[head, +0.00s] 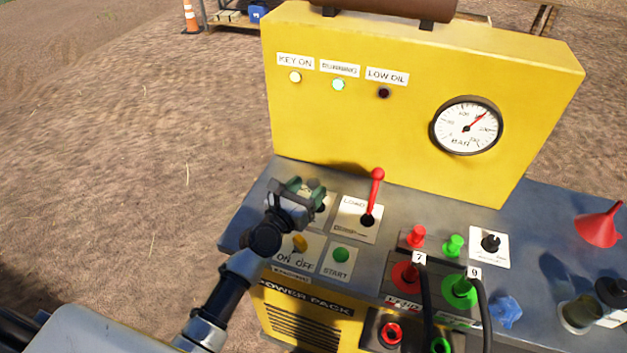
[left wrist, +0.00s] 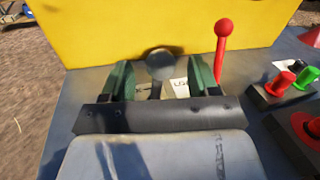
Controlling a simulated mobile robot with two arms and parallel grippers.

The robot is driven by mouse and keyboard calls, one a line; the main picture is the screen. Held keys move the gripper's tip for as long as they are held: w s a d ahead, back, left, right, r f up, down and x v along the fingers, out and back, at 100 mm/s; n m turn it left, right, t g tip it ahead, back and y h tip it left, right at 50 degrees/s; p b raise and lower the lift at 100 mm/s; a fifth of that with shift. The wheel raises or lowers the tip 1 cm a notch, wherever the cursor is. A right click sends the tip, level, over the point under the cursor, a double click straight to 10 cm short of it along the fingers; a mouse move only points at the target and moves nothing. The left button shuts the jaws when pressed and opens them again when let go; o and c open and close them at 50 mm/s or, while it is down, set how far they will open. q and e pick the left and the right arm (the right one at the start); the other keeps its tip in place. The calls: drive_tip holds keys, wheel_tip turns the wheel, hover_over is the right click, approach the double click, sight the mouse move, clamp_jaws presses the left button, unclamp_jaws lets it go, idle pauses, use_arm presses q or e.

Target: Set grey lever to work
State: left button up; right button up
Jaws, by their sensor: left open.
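The grey lever shows in the left wrist view as a dark grey ball knob (left wrist: 160,62) on a short stem. It stands between the two green fingers of my left gripper (left wrist: 160,82), with a gap on each side. In the head view my left gripper (head: 301,192) covers most of the lever and its white plate, just left of the LOAD plate. The gripper is open. The lever's foot and any wording on its plate are hidden. My right gripper is not in view.
A red-knobbed lever (head: 375,188) stands upright close on the right. ON/OFF and green START (head: 341,255) controls lie in front. The yellow gauge panel (head: 400,140) rises behind. Hose couplings (head: 405,274) and a red funnel (head: 600,226) are farther right.

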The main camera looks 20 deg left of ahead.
use_arm(q)
drive_tip(key=shift+x, duration=1.35)
drive_tip(key=shift+c, duration=0.3)
